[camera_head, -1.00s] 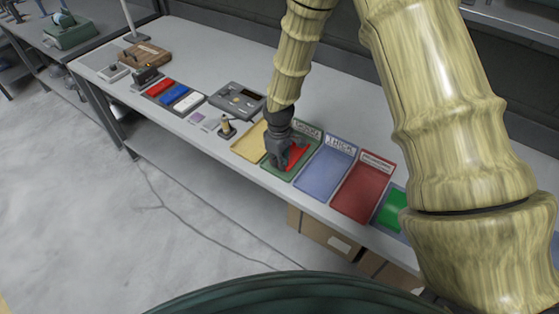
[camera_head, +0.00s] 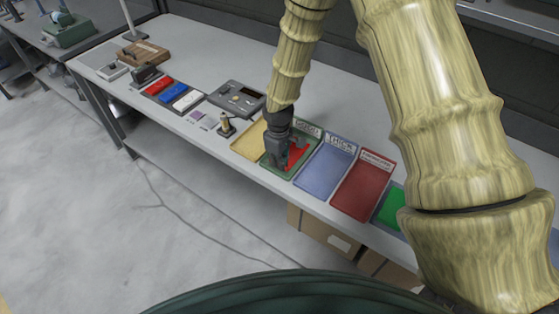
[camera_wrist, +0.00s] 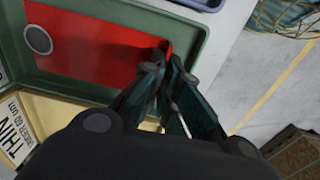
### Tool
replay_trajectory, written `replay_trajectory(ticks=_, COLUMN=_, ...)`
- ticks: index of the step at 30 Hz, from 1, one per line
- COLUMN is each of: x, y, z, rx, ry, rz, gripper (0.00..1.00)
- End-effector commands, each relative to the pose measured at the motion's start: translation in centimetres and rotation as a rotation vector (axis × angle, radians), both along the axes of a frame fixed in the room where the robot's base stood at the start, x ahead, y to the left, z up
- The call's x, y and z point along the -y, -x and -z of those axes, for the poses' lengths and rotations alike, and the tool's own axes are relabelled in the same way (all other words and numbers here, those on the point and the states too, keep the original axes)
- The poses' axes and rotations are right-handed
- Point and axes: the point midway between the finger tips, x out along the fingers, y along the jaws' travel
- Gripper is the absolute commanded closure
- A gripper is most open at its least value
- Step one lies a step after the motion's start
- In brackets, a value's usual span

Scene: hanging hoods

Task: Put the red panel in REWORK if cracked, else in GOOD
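The red panel (camera_wrist: 95,50) lies in or just over the green tray (camera_head: 271,166), with a grey round spot near its left end in the wrist view. I see no crack on the part in view; my fingers hide part of its near edge. The panel also shows beside my gripper in the head view (camera_head: 297,156). My gripper (camera_wrist: 168,68) points down at the panel's edge, its fingertips close together around a red edge or tab. The green tray's label (camera_head: 308,129) is too blurred to read. The dark red tray (camera_head: 362,190) has a small unreadable label.
A yellow tray (camera_head: 246,145) labelled THIN is left of the green one, and a blue tray (camera_head: 325,172) is right of it. A green piece (camera_head: 391,207) lies far right. A rack with red, blue and white pieces (camera_head: 173,93) and a grey device (camera_head: 237,98) stand left.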

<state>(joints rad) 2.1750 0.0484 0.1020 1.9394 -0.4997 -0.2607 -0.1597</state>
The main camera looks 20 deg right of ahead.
Motion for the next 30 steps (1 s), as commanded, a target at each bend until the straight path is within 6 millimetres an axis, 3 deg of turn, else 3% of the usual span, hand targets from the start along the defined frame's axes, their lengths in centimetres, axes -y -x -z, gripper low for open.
replay_trajectory(ticks=5, x=0.0, y=0.0, z=0.3, rx=0.0, ry=0.0, rz=0.0, gripper=1.0)
replay_trajectory(ticks=10, x=0.0, y=0.0, z=0.3, rx=0.0, ry=0.0, rz=0.0, gripper=0.7)
replay_trajectory(ticks=22, x=-0.1, y=0.0, z=-0.3, rx=0.001, ry=-0.001, rz=0.0, gripper=0.7)
replay_trajectory(ticks=30, x=-0.1, y=-0.1, z=-4.0, rx=0.004, ry=-0.002, rz=0.001, gripper=0.7)
